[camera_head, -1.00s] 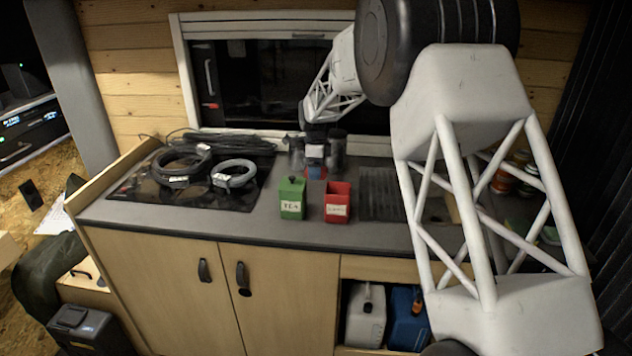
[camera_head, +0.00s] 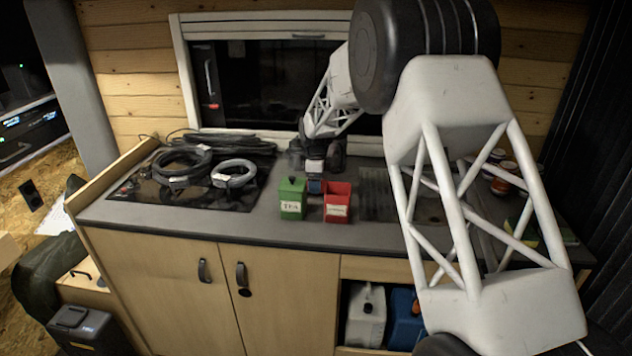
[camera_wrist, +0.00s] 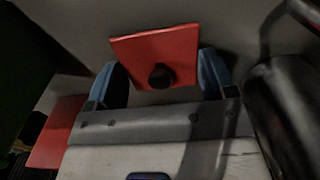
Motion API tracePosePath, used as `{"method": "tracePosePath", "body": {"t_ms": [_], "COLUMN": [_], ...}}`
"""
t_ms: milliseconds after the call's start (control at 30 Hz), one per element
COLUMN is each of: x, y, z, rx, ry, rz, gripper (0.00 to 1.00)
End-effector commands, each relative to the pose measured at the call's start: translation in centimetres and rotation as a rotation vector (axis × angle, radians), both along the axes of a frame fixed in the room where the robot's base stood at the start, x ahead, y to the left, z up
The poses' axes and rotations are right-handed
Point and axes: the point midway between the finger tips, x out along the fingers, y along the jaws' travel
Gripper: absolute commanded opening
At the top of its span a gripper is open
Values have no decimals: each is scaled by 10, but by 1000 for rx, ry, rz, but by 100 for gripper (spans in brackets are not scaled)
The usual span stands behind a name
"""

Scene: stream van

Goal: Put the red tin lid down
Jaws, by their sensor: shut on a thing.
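The red tin lid (camera_wrist: 154,50) is a flat square with a black knob, seen between my gripper's two blue fingers in the wrist view. My gripper (camera_wrist: 164,76) is shut on it. In the head view my gripper (camera_head: 314,186) is low over the counter, just behind the tins, and the lid is hidden there. I cannot tell whether the lid touches the counter. The red tin (camera_head: 337,203) stands open at the front of the counter. It also shows in the wrist view (camera_wrist: 55,132), at left.
A green tin (camera_head: 291,199) labelled TEA stands left of the red tin. Coiled cables (camera_head: 235,174) lie on the black hob at left. A dark rounded object (camera_wrist: 280,115) is close on the right in the wrist view. Grey counter (camera_head: 265,200) is bare left of the green tin.

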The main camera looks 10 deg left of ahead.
Motion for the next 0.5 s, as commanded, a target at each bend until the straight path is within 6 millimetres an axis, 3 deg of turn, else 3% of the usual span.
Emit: {"method": "tracePosePath", "body": {"t_ms": [367, 400, 500], "x": [0, 0, 0], "y": [0, 0, 0], "z": [-3, -3, -3], "rx": [0, 0, 0], "ry": [0, 0, 0], "rz": [0, 0, 0], "gripper": [55, 82, 97]}}
